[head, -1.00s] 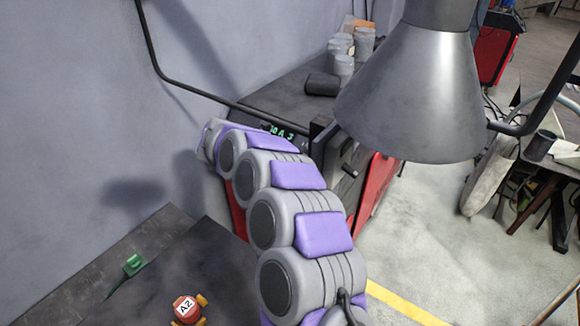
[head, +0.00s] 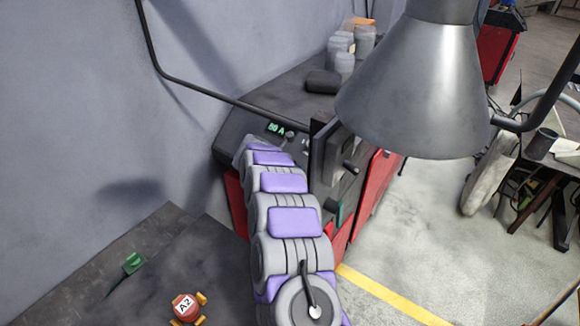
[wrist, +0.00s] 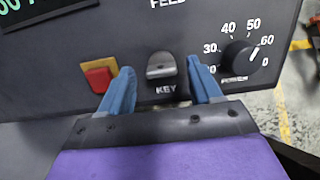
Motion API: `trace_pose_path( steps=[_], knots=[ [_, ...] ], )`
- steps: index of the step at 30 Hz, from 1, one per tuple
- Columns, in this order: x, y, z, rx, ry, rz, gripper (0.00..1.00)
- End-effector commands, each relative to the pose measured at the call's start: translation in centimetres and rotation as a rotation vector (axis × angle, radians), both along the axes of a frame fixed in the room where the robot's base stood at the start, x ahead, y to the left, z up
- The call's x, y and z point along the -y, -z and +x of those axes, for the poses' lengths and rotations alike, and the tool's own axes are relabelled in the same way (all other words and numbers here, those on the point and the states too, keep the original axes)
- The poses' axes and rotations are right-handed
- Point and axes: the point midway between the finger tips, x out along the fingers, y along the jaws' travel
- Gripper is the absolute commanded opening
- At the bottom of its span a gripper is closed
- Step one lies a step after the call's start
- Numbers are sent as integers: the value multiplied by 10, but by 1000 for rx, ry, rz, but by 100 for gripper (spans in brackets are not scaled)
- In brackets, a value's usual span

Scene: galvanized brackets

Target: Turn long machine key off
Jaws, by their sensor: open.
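The key (wrist: 161,66) is a short grey tab above the printed word KEY on the dark machine panel (wrist: 60,78) in the wrist view. My gripper (wrist: 160,70) is open, with one blue finger to the left of the key and one to the right. Gaps show between the key and both fingers, and I cannot tell how far the fingertips are from the panel. In the head view the machine (head: 235,135) stands against the wall with a lit green display (head: 276,128). My arm hides the key and my gripper there.
A red square button (wrist: 98,75) on a yellow plate is left of my left finger. A numbered dial (wrist: 240,55) is right of my right finger. In the head view a large grey lamp-like cone (head: 415,90) hangs right of the machine.

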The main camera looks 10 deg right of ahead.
Motion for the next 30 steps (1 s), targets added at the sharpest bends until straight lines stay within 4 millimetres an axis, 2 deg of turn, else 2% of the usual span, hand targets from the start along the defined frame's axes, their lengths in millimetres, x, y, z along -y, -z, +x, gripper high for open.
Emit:
trace_pose_path(
  steps=[5, 14, 30],
  knots=[
    [5, 8, 5, 0, 0, 0, 64],
    [6, 8, 6, 0, -2, 1, 64],
    [5, 8, 6, 1, -2, 0, 14]
  ],
)
